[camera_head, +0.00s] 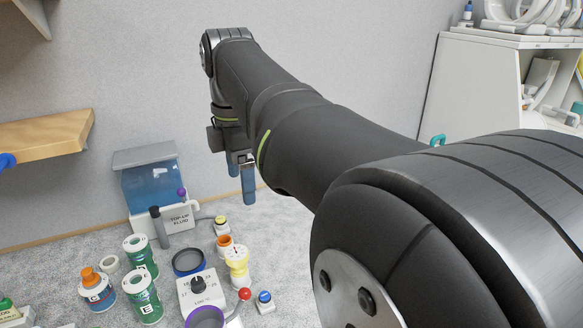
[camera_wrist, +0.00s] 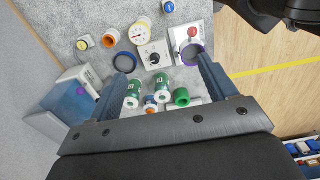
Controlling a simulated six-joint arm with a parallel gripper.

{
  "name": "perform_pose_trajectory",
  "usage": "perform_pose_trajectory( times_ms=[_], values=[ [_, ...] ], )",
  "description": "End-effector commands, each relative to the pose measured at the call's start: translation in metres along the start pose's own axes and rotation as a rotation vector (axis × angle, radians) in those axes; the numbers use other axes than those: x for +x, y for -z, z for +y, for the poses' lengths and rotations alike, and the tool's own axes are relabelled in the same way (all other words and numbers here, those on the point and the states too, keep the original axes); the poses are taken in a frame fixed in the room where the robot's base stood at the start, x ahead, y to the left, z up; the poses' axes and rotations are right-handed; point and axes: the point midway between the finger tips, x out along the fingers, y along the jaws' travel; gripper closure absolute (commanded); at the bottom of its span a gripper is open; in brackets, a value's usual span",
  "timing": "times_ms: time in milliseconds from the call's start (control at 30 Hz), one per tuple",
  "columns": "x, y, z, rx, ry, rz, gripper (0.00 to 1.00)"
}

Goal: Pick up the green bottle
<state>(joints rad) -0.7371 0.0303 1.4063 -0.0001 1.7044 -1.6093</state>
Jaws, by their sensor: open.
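Two green bottles with white labels stand close together at the lower left of the head view, one behind (camera_head: 140,256) and one in front (camera_head: 142,293). I cannot tell which one the task means. In the wrist view, two green-and-white bottles show below the middle, one at left (camera_wrist: 132,95) and one at right (camera_wrist: 163,84). My gripper (camera_head: 241,186) is raised near the wall, to the right of the bottles and above the floor. In the wrist view, its blue fingers (camera_wrist: 162,70) are wide apart with nothing held between them, and the bottles show between them in the picture.
A blue-and-white bottle with an orange cap (camera_head: 96,289) stands left of the front green bottle. A white dial box (camera_head: 203,293) and blue ring (camera_head: 188,262) lie to the right. A blue tank (camera_head: 152,187) stands behind. A wooden shelf (camera_head: 45,135) juts out at left.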

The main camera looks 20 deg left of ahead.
Motion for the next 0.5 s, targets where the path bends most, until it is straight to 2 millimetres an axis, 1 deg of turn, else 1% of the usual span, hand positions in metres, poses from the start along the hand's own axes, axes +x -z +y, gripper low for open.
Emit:
perform_pose_trajectory(
  times_ms=[33,67,100,167,200,267,300,367,400,500],
  values=[
    [0.009,0.012,0.018,-0.003,0.006,0.000,0.23],
    [0.013,0.020,0.030,-0.001,0.007,0.000,0.23],
    [0.021,0.032,0.045,0.003,0.008,0.000,0.23],
    [0.033,0.051,0.068,0.010,0.008,0.000,0.23],
    [0.042,0.065,0.082,0.015,0.007,-0.001,0.23],
    [0.056,0.087,0.102,0.023,0.008,-0.001,0.23],
    [0.065,0.102,0.114,0.028,0.007,-0.001,0.23],
    [0.082,0.127,0.132,0.035,0.007,-0.001,0.23],
    [0.092,0.143,0.142,0.040,0.007,-0.002,0.23],
    [0.119,0.182,0.162,0.053,0.006,-0.002,0.23]
  ],
)
